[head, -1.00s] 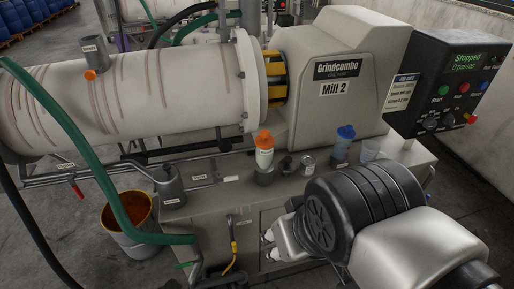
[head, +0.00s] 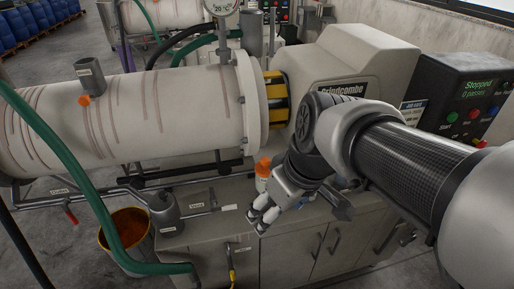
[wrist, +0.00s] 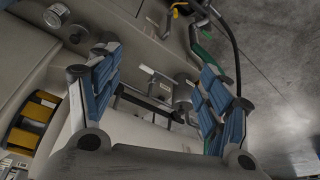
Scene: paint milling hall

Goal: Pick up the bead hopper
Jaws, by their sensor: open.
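A white bottle-like container with an orange top (head: 263,175) stands on the cabinet top in front of the mill, its base partly hidden by my gripper. A grey labelled cylinder with an orange fitting (head: 89,72) stands on the white mill barrel at left. The labels are too small to read, so I cannot tell for certain which is the bead hopper. My gripper (head: 262,222) is open and empty near the cabinet's front edge, nearer the camera than the white container. In the wrist view its spread fingers (wrist: 155,65) show with nothing between them.
A grey pot (head: 164,213) stands on the cabinet top at left. A bucket with orange contents (head: 125,232) is on the floor. A green hose (head: 70,150) crosses at left. The mill housing (head: 350,55) and control box (head: 475,95) stand behind my arm.

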